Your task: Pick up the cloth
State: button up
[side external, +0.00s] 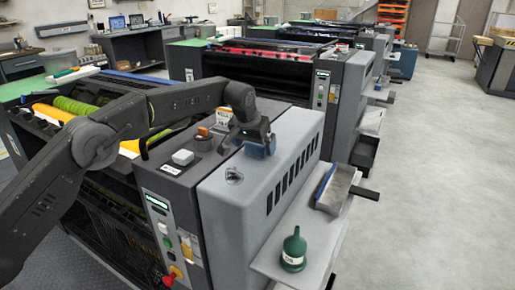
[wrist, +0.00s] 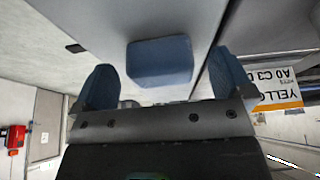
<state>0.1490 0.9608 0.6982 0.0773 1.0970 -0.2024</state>
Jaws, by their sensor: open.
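The cloth (wrist: 160,62) shows in the wrist view as a small, folded blue pad on a light grey surface. My gripper (wrist: 163,76) is open, with one blue-tipped finger on each side of the cloth and a gap on both sides. In the side external view my gripper (side external: 258,143) points down over the top of the grey press cabinet (side external: 215,195). Blue shows beneath it there, but I cannot separate cloth from fingertips. I cannot tell how high the fingers are above the surface.
A yellow-and-white label card (wrist: 275,83) stands close beside the right finger; it also shows behind my gripper in the side view (side external: 224,115). A white block (side external: 183,157) sits on the press. A green bottle (side external: 294,249) and a blue-edged grey tool (side external: 338,187) rest on the lower side shelf.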

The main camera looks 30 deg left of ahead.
aim_at(253, 144)
jog(key=shift+w+f, duration=0.15)
jog(key=shift+f, duration=0.15)
jog(key=shift+c, duration=0.3)
jog(key=c, duration=0.9)
jog(key=shift+r, duration=0.15)
jog(key=shift+c, duration=0.2)
jog(key=shift+r, duration=0.9)
jog(key=shift+a+r, duration=0.2)
jog(key=shift+r, duration=1)
jog(key=s+a+r, duration=0.4)
jog(key=a+r, duration=0.2)
jog(key=a, duration=0.4)
jog(key=shift+a+r, duration=0.3)
jog(key=shift+a, duration=0.05)
